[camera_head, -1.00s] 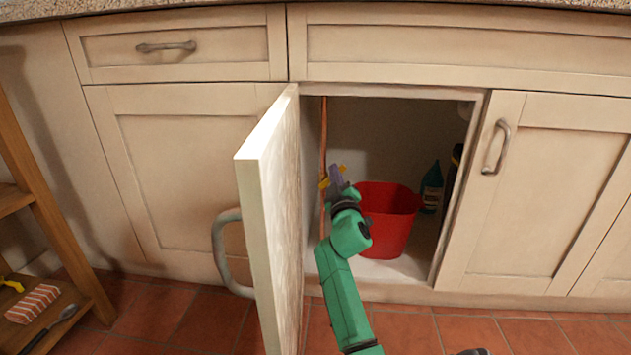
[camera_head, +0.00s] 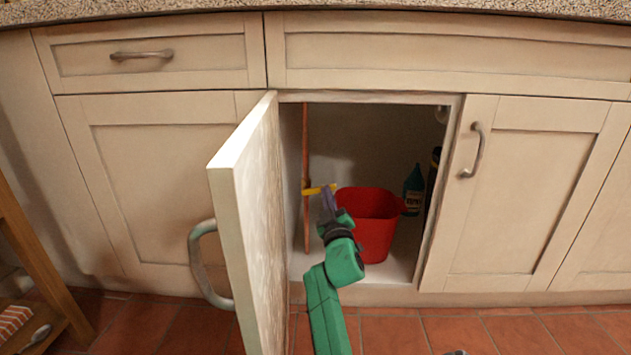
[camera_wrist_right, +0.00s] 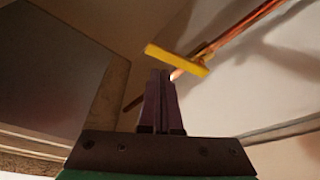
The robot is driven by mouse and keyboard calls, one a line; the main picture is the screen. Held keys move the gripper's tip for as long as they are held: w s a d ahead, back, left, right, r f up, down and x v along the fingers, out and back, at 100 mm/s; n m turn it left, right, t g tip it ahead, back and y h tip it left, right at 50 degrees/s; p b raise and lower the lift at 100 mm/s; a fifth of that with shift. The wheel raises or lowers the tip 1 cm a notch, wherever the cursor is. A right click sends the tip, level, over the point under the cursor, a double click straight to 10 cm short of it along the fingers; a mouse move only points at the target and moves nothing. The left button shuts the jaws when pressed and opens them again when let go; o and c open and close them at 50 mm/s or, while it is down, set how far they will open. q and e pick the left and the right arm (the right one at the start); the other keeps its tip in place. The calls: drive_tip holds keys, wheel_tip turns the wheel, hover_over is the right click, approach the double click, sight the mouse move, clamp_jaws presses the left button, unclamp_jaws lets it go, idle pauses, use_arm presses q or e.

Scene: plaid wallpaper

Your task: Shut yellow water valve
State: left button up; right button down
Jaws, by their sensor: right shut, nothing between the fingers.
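The yellow water valve handle (camera_head: 317,189) is inside the open cabinet on a thin vertical copper pipe (camera_head: 306,225). It lies nearly level, across the pipe. In the right wrist view the yellow handle (camera_wrist_right: 177,60) crosses the copper pipe (camera_wrist_right: 235,32) just beyond the fingertips. My right gripper (camera_head: 327,192) is shut and empty, with its fingertips close to the handle's right part. The wrist view shows its fingers (camera_wrist_right: 160,73) together just below the handle; I cannot tell whether they touch it.
The open cabinet door (camera_head: 255,210) stands just left of my right arm. A red bucket (camera_head: 375,225) is right of the gripper, with a blue-green bottle (camera_head: 413,190) behind it. A wooden shelf (camera_head: 35,260) stands at the left.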

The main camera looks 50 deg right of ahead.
drive_tip(key=p+v, duration=0.1)
drive_tip(key=v, duration=0.3)
drive_tip(key=shift+s+a, duration=0.1)
drive_tip(key=shift+s, duration=0.05)
idle(0.4)
